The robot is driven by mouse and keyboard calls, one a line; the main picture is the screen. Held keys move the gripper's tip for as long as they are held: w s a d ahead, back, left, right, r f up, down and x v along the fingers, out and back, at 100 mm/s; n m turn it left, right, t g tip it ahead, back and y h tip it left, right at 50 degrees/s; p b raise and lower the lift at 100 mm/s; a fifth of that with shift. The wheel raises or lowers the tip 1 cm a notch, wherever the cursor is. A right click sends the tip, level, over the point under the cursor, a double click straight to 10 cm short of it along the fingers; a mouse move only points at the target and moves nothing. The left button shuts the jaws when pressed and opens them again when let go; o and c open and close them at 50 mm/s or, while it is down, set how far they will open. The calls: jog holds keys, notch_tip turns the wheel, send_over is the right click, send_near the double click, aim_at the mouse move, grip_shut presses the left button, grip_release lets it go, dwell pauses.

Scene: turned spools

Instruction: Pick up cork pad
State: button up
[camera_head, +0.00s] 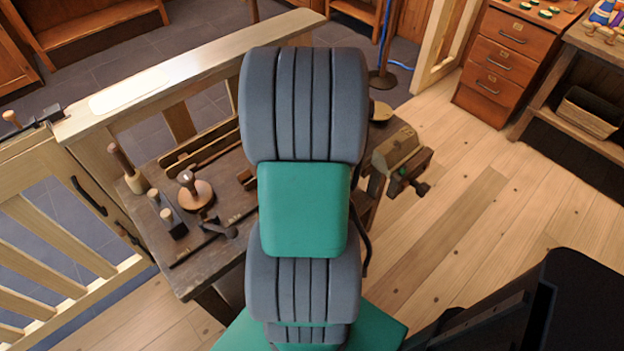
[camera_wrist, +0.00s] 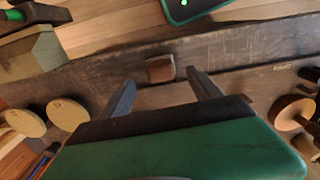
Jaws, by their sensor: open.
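A small brown block (camera_wrist: 160,69), which looks like the cork pad, lies on the dark workbench (camera_wrist: 100,75) in the wrist view, near the bench edge. My gripper (camera_wrist: 160,80) is open above the bench, its two dark fingers apart. The block shows between the fingertips, and nothing is held. In the head view my arm covers the middle of the bench, so I cannot make out the block or my gripper there.
A knobbed wooden disc (camera_head: 195,194) and dark tools stand on the bench's left part. A vise (camera_head: 398,155) sits at its right edge. Two pale round discs (camera_wrist: 68,114) lie left in the wrist view. A wooden railing (camera_head: 190,65) runs behind.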

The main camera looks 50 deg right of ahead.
notch_tip(320, 180, down, 4)
jog(key=shift+s+a+f, duration=0.1)
jog(key=shift+f, duration=0.1)
jog(key=shift+c, duration=0.2)
jog(key=c, duration=1.4)
jog(key=shift+r, duration=0.1)
jog(key=shift+r, duration=0.45)
jog(key=s+a+r, duration=0.1)
jog(key=s+r, duration=1.1)
jog(key=s, duration=0.2)
jog(key=shift+a+b, duration=0.3)
jog(key=shift+a, duration=0.05)
